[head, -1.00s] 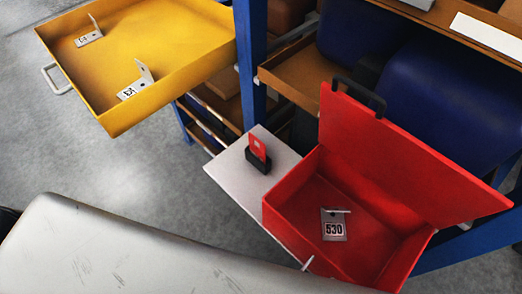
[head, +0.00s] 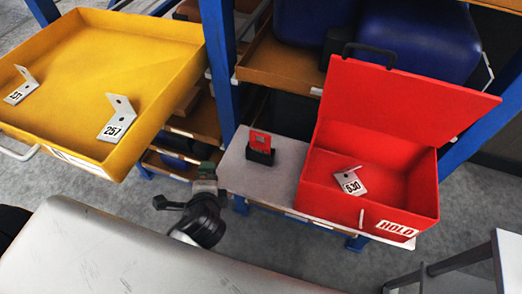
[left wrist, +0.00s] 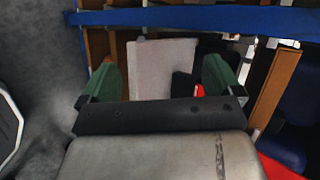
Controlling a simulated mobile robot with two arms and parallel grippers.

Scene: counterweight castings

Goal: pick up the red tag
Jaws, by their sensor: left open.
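The red tag (head: 261,140) stands upright in a small black holder (head: 260,156) on a grey shelf plate (head: 285,180) beside the open red box. My left gripper (head: 207,170) is at the plate's left edge, left of the tag and apart from it. In the left wrist view its green fingers (left wrist: 162,77) are spread with nothing between them gripped; the pale plate (left wrist: 160,60) lies beyond. There the black holder (left wrist: 182,84) and a bit of red, seemingly the tag (left wrist: 199,91), show near the right finger, partly hidden by the gripper. My right gripper is not in view.
The red box (head: 405,205), marked HOLD, has its lid up and holds a bracket marked 530 (head: 350,181). A blue post (head: 217,60) rises behind the plate.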

